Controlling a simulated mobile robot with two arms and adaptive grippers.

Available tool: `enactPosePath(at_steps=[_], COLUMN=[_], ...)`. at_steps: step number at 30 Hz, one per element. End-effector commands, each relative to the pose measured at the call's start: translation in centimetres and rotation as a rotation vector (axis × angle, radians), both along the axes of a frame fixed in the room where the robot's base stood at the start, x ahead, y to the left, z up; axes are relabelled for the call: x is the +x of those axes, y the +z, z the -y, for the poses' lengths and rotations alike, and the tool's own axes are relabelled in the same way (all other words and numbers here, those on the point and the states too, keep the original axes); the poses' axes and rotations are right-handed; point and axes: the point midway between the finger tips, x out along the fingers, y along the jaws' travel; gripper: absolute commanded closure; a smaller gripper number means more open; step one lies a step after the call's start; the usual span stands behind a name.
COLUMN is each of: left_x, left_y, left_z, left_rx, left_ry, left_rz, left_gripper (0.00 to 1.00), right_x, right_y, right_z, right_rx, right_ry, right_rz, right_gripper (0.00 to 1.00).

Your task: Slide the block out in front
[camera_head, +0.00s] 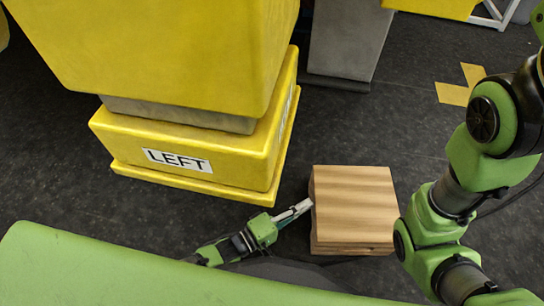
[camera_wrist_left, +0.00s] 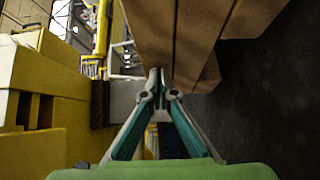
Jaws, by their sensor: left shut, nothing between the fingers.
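The wooden block (camera_head: 354,207) stands on the dark floor in front of me, right of the yellow base marked LEFT. Its top is light, striped wood. My left gripper (camera_head: 308,205) is shut and empty, with its fingertips at the block's left side. In the left wrist view the shut fingertips (camera_wrist_left: 160,76) are close to the brown block (camera_wrist_left: 180,35); I cannot tell whether they touch it. My right arm comes in at the right of the head view, but its gripper is out of view.
The yellow base (camera_head: 240,160) with the LEFT label stands left of the block, under a larger yellow body (camera_head: 170,50). A grey pillar (camera_head: 345,40) stands behind. Yellow floor markings (camera_head: 455,94) lie at the back right. Dark floor (camera_head: 400,120) behind the block is clear.

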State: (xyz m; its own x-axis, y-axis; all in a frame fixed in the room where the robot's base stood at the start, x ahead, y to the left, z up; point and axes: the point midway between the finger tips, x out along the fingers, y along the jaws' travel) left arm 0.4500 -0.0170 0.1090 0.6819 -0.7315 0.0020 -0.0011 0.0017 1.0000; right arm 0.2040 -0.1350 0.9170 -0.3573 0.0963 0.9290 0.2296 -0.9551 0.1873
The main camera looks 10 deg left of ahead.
Motion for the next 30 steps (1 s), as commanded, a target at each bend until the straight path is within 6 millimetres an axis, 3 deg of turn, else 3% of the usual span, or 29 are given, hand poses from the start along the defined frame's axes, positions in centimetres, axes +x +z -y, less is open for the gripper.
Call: enactPosePath(at_steps=[8,21,30], left_x=[-0.1,0.0,0.0], left_y=[1.8,8.5,10.0], left_z=[-0.1,0.0,0.1], left_rx=[0.001,-0.003,-0.001], left_ry=[0.0,-0.001,-0.002], left_rz=[0.001,0.001,0.001], left_gripper=[1.0,1.0,1.0], right_x=[0.0,0.0,0.0], right_y=[0.0,0.0,0.0], right_z=[0.0,0.0,0.0], right_rx=[-0.002,-0.001,-0.001], right_ry=[-0.002,-0.003,-0.003], right_rz=[0.0,0.0,0.0], right_gripper=[1.0,1.0,1.0])
